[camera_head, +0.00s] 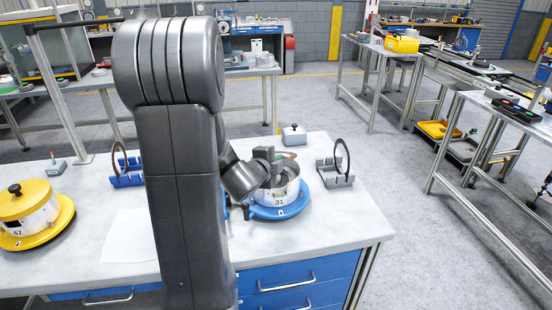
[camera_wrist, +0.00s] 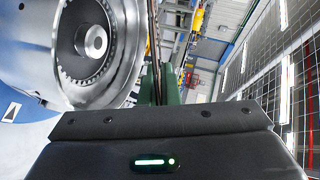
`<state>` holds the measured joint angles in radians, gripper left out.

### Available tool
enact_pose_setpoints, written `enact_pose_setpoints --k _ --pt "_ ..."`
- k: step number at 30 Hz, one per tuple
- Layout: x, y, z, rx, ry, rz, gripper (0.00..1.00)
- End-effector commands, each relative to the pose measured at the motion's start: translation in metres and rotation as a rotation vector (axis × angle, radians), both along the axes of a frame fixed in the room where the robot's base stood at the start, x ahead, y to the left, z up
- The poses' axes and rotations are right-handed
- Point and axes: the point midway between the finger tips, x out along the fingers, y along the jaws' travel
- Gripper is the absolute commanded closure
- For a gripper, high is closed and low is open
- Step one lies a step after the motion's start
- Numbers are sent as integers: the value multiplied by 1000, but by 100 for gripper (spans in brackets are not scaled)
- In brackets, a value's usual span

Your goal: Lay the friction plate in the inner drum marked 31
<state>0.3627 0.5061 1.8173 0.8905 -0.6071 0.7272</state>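The drum marked 31 (camera_head: 282,194) is a metal cylinder with a white label on a blue round pallet (camera_head: 265,213), open at the top. In the wrist view its toothed inside with a central hub (camera_wrist: 92,42) fills the upper left. My gripper (camera_head: 268,160) is just over the drum's rim, partly hidden by my arm. In the wrist view its green fingers (camera_wrist: 158,84) are close together on a thin, dark brown friction plate (camera_wrist: 154,42), seen edge-on beside the drum opening. In the head view a brown bit of the plate (camera_head: 287,156) shows behind the gripper.
A yellow-topped drum (camera_head: 30,208) stands on a yellow pallet at left. A blue stand (camera_head: 127,179) and a grey stand (camera_head: 336,180) each hold an upright ring. A small grey box with a black knob (camera_head: 294,136) sits behind the drum. The bench's right front is clear.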

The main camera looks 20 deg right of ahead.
Motion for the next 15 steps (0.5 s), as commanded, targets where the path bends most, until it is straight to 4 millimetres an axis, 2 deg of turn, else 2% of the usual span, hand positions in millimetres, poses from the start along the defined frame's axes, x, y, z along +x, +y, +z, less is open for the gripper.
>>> enact_pose_setpoints --k 3,15 --pt "0 0 -13 -1 0 1 100" --pt "0 0 -42 -1 -1 0 100"
